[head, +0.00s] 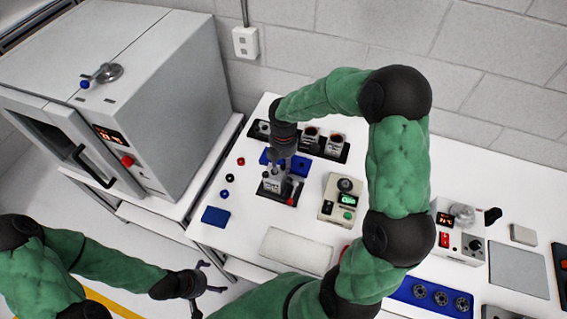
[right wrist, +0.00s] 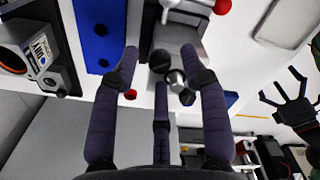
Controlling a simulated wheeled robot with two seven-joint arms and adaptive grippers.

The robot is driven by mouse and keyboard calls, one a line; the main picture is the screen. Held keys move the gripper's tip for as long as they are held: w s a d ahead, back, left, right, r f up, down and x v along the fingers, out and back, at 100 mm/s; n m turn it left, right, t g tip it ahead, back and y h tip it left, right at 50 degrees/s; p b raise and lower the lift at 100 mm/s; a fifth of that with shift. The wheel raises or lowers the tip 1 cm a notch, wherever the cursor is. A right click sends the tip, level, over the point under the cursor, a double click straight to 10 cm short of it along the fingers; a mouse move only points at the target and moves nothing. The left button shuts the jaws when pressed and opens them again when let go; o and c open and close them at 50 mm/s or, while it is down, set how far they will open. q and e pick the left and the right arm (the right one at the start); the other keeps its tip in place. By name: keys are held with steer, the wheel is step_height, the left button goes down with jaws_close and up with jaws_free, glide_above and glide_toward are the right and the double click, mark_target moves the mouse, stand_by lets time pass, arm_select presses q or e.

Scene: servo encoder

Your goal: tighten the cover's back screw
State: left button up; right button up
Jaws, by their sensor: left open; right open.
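A servo unit (head: 272,184) with a pale body stands in a dark fixture (head: 284,196) with a red-knobbed lever on the white table. My right gripper (head: 279,167) points down over it and partly hides it. In the right wrist view the open fingers of my right gripper (right wrist: 160,54) are around a dark round part (right wrist: 160,62) and a small silver knob-like part (right wrist: 176,79). I cannot tell whether any finger touches them, nor which is the cover's back screw. My left gripper (head: 213,277) is open and empty, low at the table's left front; it also shows in the right wrist view (right wrist: 284,92).
A blue plate (right wrist: 92,35) lies behind the fixture. A dark rack with containers (head: 335,145) is at the back, a control box (head: 342,198) right. Small rings and a blue pad (head: 215,216) lie left. A grey plate (head: 297,250) is in front; a large oven (head: 150,90) stands left.

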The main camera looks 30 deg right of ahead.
steer(key=shift+f, duration=0.25)
jaws_close()
steer(key=m+b, duration=0.1)
steer(key=m, duration=0.4)
steer(key=m+b, duration=0.1)
steer(key=m, duration=0.4)
steer(key=shift+m, duration=0.3)
steer(key=shift+r, duration=0.1)
stand_by(0.5)
